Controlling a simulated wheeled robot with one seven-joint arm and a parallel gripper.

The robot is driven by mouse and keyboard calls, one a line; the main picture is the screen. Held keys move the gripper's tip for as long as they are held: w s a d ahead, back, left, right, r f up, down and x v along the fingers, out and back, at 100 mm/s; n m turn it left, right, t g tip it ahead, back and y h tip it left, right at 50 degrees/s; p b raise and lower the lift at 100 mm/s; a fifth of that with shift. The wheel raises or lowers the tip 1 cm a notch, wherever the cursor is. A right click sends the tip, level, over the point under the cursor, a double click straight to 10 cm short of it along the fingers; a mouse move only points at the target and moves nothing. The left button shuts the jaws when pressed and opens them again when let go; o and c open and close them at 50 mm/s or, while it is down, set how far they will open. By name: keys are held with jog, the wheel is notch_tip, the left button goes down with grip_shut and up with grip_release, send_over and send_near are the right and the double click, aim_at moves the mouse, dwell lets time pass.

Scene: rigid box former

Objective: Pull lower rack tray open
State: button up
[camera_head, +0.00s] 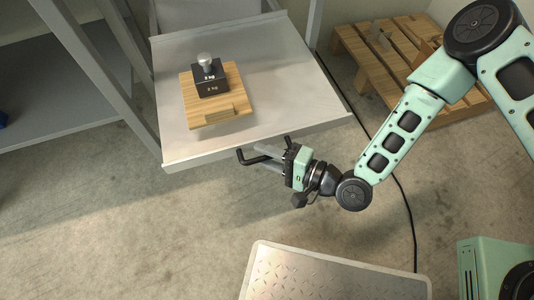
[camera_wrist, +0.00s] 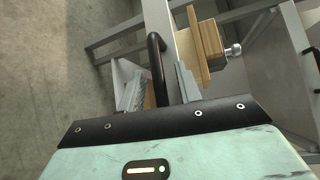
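The lower rack tray (camera_head: 272,110) is a pale grey metal tray standing out from the rack in the head view. The black bar handle (camera_head: 241,156) is on the tray's front edge and also shows in the wrist view (camera_wrist: 156,60). My gripper (camera_head: 262,156) is at this handle, its fingers on either side of the bar. In the wrist view, a gap shows between the bar and the right finger, so my gripper (camera_wrist: 160,90) looks open around the handle. Part of the handle is hidden by the fingers.
A wooden pallet (camera_head: 372,55) lies on the floor at the back right. A grey shelf (camera_head: 70,105) and slanted rack posts stand at the left. A black cable (camera_head: 402,195) runs along the floor. A textured metal plate (camera_head: 335,278) shows at the bottom. Floor before the tray is clear.

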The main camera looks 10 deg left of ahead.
dwell(0.3)
jog(key=p+v, duration=0.3)
jog(key=v, duration=1.4)
jog(key=shift+s+d, duration=0.15)
jog(key=shift+d, duration=0.05)
jog(key=w+d+n+g+h, duration=0.2)
jog(key=w+n+g+h, duration=0.1)
jog(key=w+n+h, duration=0.45)
notch_tip(320, 180, up, 7)
jog(key=w+d+n+h, duration=0.2)
jog(key=n+h, duration=0.1)
jog(key=h, duration=0.1)
jog(key=s+r+n+h, duration=0.1)
jog(key=s+r+h, duration=0.1)
jog(key=s+r, duration=0.55)
jog(key=s+r+n+h, duration=0.15)
jog(key=s+r, duration=0.35)
jog(key=r, duration=0.6)
notch_tip(320, 180, up, 27)
jog(key=m+p, duration=0.1)
jog(key=p, duration=2.6)
jog(key=shift+w+d+r+g+p, duration=0.2)
jog(key=shift+d+g+p, duration=0.1)
jog(key=shift+d+p, duration=0.15)
